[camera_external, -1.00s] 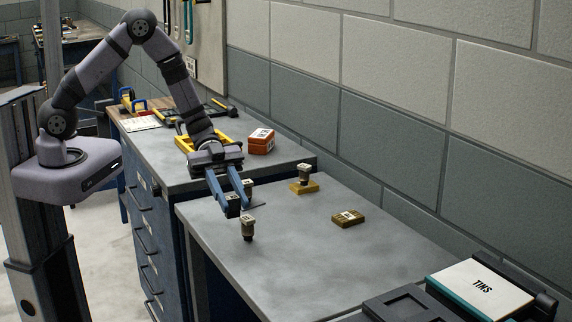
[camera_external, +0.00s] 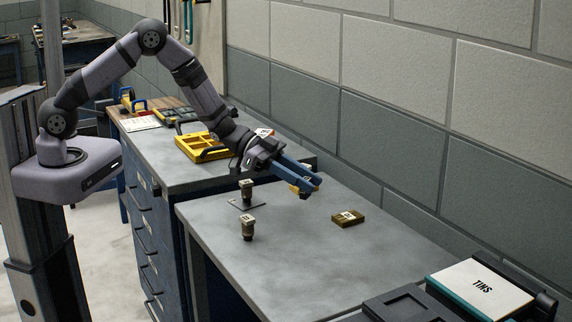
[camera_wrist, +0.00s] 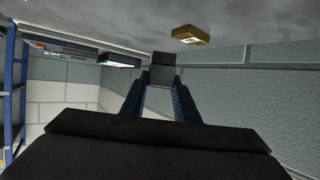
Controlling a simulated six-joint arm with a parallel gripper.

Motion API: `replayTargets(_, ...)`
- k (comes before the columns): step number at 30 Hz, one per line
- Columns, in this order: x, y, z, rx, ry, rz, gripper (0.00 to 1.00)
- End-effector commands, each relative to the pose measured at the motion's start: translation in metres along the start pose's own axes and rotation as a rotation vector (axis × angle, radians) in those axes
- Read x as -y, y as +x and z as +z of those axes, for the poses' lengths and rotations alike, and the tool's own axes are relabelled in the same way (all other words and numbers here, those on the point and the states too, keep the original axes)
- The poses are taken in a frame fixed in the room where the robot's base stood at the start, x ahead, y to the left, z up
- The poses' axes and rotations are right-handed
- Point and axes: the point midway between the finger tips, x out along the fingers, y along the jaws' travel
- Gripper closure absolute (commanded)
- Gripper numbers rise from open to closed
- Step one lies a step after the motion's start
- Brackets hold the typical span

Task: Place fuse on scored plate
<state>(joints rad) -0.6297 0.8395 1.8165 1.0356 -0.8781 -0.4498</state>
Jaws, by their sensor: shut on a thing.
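A fuse (camera_external: 247,228), short and dark with a pale cap, stands upright on the bench. A second fuse (camera_external: 246,188) stands behind it on a thin grey plate (camera_external: 260,205). My gripper (camera_external: 315,186) is at the back of the bench, right of both fuses, over a brass-coloured block (camera_external: 294,189) that it mostly hides. Scoring on the plate is too small to make out.
A labelled brass-coloured block (camera_external: 348,219) lies right of my gripper, seen also in the wrist view (camera_wrist: 191,36). A yellow tray (camera_external: 205,148) sits on the higher cabinet top. A TINS box (camera_external: 482,288) and dark tray are front right. The bench's front middle is clear.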

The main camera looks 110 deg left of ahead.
Motion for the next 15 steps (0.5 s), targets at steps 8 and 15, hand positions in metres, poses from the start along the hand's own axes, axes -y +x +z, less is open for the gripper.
replayTargets(8, 0.076, 0.043, -0.045, -0.01, -0.144, -0.353, 0.94)
replayTargets(15, 0.082, 0.053, -0.064, -0.003, -0.198, -0.478, 0.94)
